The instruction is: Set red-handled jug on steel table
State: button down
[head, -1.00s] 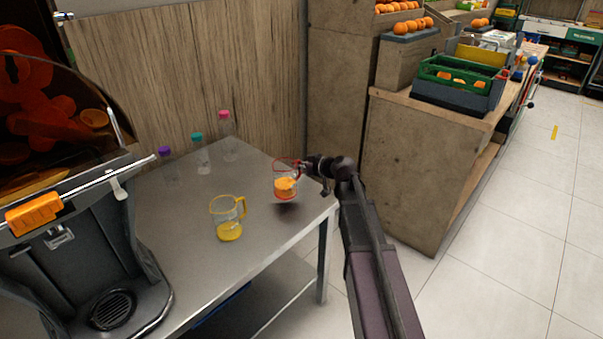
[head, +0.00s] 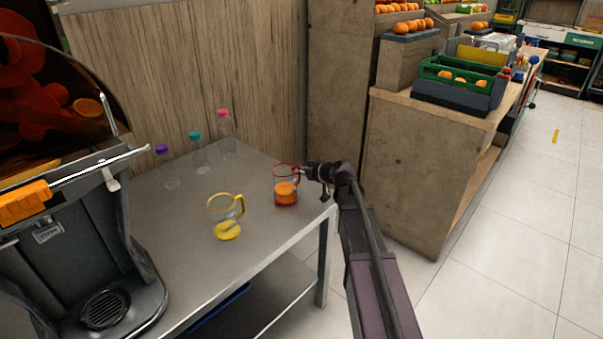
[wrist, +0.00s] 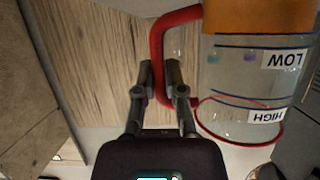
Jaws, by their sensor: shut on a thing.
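The red-handled jug (head: 286,189) is clear with a red rim and holds orange juice. It is upright at the right part of the steel table (head: 262,222), and its base appears to be at the tabletop. My gripper (head: 308,172) reaches it from the right and is shut on its red handle. In the wrist view the jug (wrist: 250,75) shows upside down, with LOW and HIGH labels, and my gripper (wrist: 160,80) has its fingers on either side of the handle. I cannot see the contact under the jug.
A yellow-handled jug (head: 227,217) stands left of the red one. Three capped bottles, purple (head: 162,150), teal (head: 196,137) and pink (head: 224,115), stand along the back. The juicer (head: 80,250) is at the left. A wooden counter (head: 425,170) is at the right.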

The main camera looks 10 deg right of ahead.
jog(key=shift+f, duration=0.15)
jog(key=c, duration=0.7)
grip_release()
jog(key=shift+r, duration=0.2)
jog(key=p+v, duration=0.4)
jog(key=v, duration=0.8)
jog(key=shift+p, duration=0.3)
jog(key=shift+f, duration=0.1)
